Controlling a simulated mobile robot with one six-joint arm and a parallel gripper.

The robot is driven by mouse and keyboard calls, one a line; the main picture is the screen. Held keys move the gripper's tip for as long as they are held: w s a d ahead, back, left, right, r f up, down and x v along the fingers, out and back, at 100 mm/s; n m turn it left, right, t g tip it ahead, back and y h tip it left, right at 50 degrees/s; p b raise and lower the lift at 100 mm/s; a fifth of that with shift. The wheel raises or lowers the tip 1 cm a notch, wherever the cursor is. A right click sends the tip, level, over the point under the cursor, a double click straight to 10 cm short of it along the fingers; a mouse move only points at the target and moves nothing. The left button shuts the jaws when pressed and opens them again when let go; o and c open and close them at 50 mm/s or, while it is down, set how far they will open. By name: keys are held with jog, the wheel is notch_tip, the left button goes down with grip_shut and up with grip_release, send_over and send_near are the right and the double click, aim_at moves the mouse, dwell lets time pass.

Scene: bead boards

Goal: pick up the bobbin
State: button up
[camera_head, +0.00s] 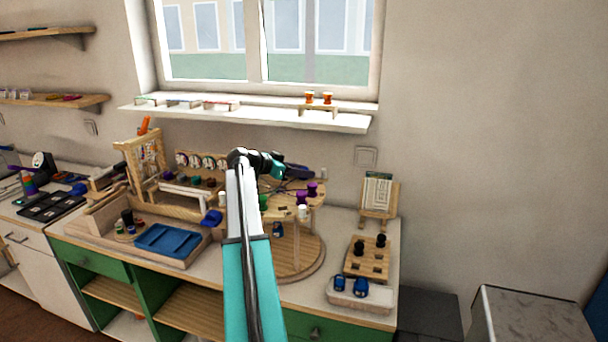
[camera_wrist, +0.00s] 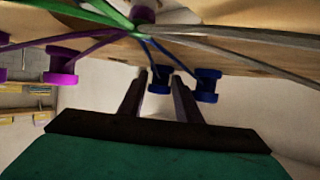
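In the wrist view my gripper (camera_wrist: 157,82) is open, its two dark fingers apart. A blue bobbin (camera_wrist: 160,80) shows in line with the gap between the fingertips; I cannot tell whether it is between them or just beyond. It hangs on a blue thread from the edge of the wooden braiding top. A second blue bobbin (camera_wrist: 207,86) hangs just right of the right finger. A purple bobbin (camera_wrist: 62,66) hangs at the left. In the head view my gripper (camera_head: 308,174) is small and dark, over the far side of the braiding stand (camera_head: 318,246).
Purple bobbins (camera_head: 301,197) and a white bobbin (camera_head: 302,212) hang at the stand's near right. Several threads cross close above the fingers in the wrist view. A blue tray (camera_head: 166,240) lies left, a pegged wooden block (camera_head: 366,262) right. The window sill (camera_head: 250,112) is behind.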

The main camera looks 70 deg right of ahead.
aim_at(303, 168)
dwell(0.5)
jog(key=c, duration=0.7)
jog(key=shift+r, duration=0.1)
jog(key=shift+r+b, duration=1.2)
jog(key=shift+r, duration=3.7)
